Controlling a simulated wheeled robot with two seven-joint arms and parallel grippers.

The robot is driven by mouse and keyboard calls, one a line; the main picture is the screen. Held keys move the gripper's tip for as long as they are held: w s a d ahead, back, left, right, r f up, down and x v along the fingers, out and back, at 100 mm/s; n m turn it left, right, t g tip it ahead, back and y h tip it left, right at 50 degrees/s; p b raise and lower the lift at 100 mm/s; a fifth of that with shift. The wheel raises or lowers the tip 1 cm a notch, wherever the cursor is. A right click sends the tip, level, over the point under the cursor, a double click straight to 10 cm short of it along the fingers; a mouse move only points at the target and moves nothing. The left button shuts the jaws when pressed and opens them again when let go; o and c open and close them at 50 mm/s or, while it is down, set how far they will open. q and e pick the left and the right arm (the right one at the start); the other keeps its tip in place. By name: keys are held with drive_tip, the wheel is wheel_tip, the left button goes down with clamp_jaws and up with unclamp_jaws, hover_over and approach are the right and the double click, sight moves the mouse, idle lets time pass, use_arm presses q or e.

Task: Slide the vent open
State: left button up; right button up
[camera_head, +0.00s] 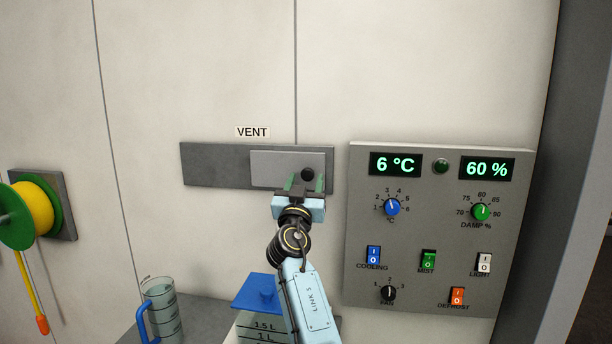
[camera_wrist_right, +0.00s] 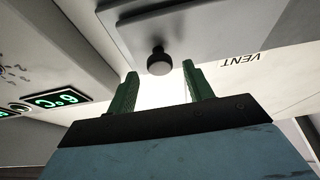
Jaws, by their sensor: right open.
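The vent is a dark grey plate (camera_head: 213,165) on the cream wall under a VENT label (camera_head: 252,132). A lighter grey slider (camera_head: 272,167) sits at the right part of this plate and carries a round black knob (camera_head: 307,173). The wrist view shows the knob (camera_wrist_right: 159,61) on its short stem. My right gripper (camera_head: 305,183) is open just in front of the knob, its green fingers to either side. In the wrist view the knob appears in the gap at the fingertips (camera_wrist_right: 160,72), with no clear contact on either side. My left gripper is out of view.
A control panel (camera_head: 440,270) with displays, knobs and switches stands close on the right. Below are a blue-lidded container (camera_head: 256,294) and a measuring jug (camera_head: 163,310) on a grey surface. A yellow-and-green reel (camera_head: 32,210) hangs at the left.

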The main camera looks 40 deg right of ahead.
drive_tip(key=shift+w+d+r, duration=0.25)
drive_tip(key=shift+w+d, duration=0.2)
drive_tip(key=shift+d, duration=0.05)
clamp_jaws()
